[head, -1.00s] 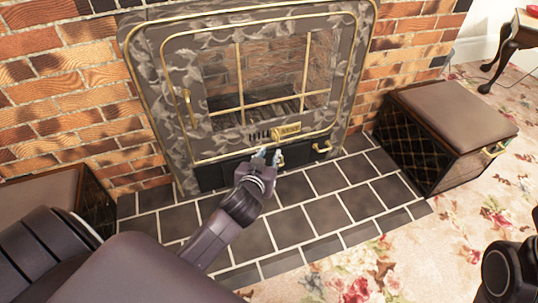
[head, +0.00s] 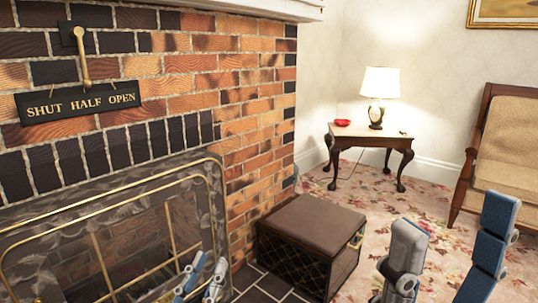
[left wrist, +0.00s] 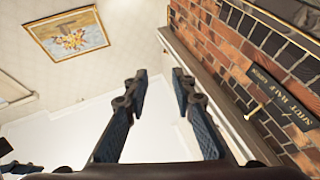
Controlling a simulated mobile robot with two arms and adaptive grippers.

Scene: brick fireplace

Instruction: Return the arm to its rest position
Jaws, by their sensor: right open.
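My left gripper (head: 195,275) shows at the bottom of the head view, in front of the fireplace's right side. Its two blue-grey fingers point up, and the wrist below is cut off. In the left wrist view the left gripper (left wrist: 160,85) has its fingers apart with only pale wall and ceiling between them. My right gripper (head: 450,240) is large at the bottom right of the head view, with its fingers upright, wide apart and nothing between them. The right arm is below the picture.
The brick fireplace with its brass-trimmed glass front (head: 130,235) stands at left under a "SHUT HALF OPEN" plate (head: 80,102). A dark box with a brown padded top (head: 312,223) stands beside it. A side table (head: 360,133) bears a lamp (head: 380,88). A chair (head: 505,145) stands at right.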

